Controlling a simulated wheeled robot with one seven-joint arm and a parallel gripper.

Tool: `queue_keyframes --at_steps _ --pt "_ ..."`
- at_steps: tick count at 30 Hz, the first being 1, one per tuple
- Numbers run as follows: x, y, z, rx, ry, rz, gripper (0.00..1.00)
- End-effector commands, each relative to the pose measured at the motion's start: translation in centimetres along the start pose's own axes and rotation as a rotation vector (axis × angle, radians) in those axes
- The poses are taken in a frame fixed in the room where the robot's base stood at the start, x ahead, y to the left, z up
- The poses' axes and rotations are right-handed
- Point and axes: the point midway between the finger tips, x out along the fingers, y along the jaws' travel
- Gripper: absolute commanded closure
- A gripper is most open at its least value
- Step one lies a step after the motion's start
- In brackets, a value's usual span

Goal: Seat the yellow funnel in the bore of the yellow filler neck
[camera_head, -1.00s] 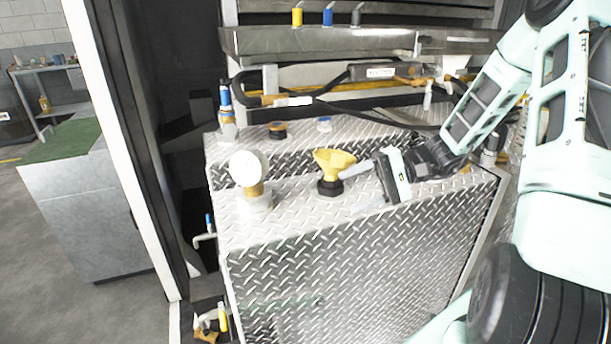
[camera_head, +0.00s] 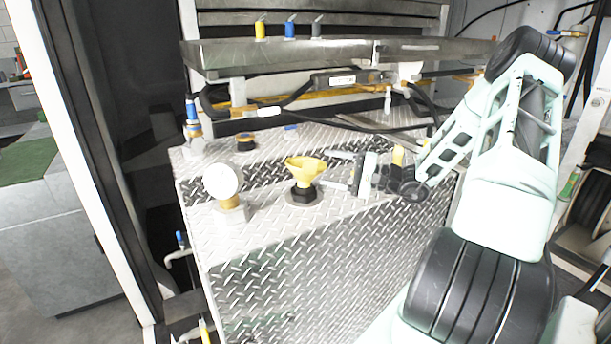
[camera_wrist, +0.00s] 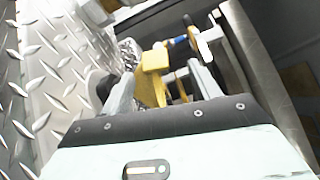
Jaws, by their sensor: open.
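The yellow funnel (camera_head: 305,166) stands upright, mouth up, over a black hex collar (camera_head: 303,194) on the diamond-plate tank top. Its spout is hidden in or behind the collar, so I cannot tell how deep it sits. No yellow neck shows clearly beneath it. My gripper (camera_head: 326,169) is open just right of the funnel, fingers pointing left toward it. In the wrist view, the funnel (camera_wrist: 152,72) appears between the spread fingers of my gripper (camera_wrist: 163,72); I cannot tell whether they touch it. A small yellow-topped part (camera_head: 398,155) shows behind my gripper.
A white-faced gauge (camera_head: 221,181) stands left of the funnel. A blue-handled valve (camera_head: 192,112) and a black cap with a yellowish band (camera_head: 246,144) are behind. A metal shelf (camera_head: 290,55) with hoses below overhangs the back. The front tank top is mostly clear.

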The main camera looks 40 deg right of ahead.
Motion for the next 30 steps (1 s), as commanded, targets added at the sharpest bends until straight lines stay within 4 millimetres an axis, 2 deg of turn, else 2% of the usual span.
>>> queue_keyframes --at_steps 3,13,21,29,30 --pt "2.0 -0.1 0.1 0.000 -0.003 0.000 0.38" --pt "4.2 0.1 0.0 0.000 -0.002 0.001 0.38" --pt "7.9 0.6 0.0 0.000 -0.003 0.001 0.38" --pt "8.4 0.7 0.0 0.000 0.000 0.002 0.38" --pt "8.4 0.7 0.0 0.000 0.000 0.002 0.44"
